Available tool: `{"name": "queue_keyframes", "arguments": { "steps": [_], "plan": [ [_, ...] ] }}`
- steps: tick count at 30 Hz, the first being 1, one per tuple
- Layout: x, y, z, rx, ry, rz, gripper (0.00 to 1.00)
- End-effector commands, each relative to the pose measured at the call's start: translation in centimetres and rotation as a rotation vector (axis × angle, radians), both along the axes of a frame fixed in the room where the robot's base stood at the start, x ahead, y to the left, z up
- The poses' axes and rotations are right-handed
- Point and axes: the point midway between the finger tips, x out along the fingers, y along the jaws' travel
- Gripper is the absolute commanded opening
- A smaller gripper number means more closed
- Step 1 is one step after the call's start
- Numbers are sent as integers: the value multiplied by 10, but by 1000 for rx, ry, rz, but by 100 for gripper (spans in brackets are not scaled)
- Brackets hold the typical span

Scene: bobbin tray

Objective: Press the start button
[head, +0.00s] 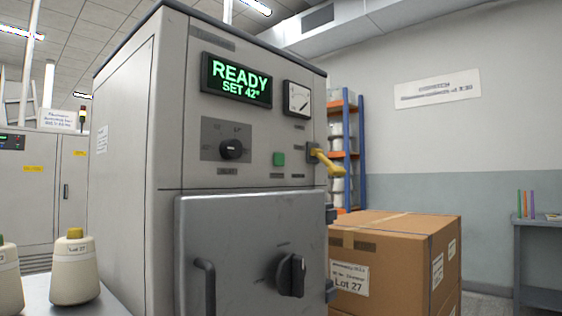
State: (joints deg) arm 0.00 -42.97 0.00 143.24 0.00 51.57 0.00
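A tall grey machine cabinet (125,150) stands in the middle of the head view. Its display (236,80) reads "READY SET 42°" in green. A yellow lever (327,161) sticks out just right of the button. My gripper is not in view.
Below the panel is a closed metal door (230,240) with a handle and black latch knob (291,275). Cartons (390,255) stand close on the right. Thread cones (75,275) stand on a surface at left. A grey side table (540,235) is at far right.

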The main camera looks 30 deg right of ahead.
Motion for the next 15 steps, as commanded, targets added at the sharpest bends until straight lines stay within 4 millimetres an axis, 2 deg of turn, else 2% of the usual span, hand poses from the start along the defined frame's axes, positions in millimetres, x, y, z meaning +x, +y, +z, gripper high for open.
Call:
{"name": "queue_keyframes", "arguments": {
  "steps": [2, 12, 15],
  "plan": [
    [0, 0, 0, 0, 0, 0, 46],
    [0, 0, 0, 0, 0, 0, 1],
    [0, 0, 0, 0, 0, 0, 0]
  ]
}}
